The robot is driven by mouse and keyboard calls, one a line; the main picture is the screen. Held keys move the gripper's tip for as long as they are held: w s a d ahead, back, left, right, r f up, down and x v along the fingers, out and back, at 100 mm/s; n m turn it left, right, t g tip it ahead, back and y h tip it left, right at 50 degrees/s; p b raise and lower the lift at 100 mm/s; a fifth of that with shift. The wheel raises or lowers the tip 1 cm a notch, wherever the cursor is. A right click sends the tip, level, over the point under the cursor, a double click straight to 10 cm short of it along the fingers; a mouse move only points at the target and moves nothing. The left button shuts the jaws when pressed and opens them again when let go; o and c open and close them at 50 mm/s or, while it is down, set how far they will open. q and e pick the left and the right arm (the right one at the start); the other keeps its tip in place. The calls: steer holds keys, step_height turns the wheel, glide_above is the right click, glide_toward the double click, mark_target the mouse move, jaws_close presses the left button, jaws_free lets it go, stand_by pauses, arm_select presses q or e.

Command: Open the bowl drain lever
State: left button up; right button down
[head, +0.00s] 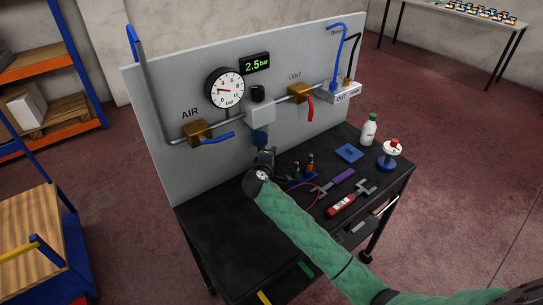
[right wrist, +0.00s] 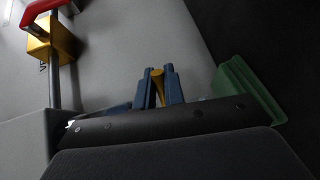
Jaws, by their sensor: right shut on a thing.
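My left gripper is not in view.
The AIR valve (head: 197,133) has a blue handle, the VENT valve (head: 299,93) a red one. The gauge (head: 226,88) and 2.5 bar display (head: 255,63) are above.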

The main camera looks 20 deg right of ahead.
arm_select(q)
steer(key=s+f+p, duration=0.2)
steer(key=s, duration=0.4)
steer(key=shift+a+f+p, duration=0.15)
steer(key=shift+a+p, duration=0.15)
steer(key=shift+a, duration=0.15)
arm_select(e)
steer(key=w+n+y, duration=0.1)
steer(key=n+y, duration=0.1)
steer(key=y, duration=0.1)
steer(key=w+n+t+y, duration=0.1)
steer(key=n+y, duration=0.2)
steer(key=w+n+t+y, duration=0.1)
steer(key=n+y, duration=0.1)
steer(key=y, duration=0.1)
steer(key=shift+d+y, duration=0.4)
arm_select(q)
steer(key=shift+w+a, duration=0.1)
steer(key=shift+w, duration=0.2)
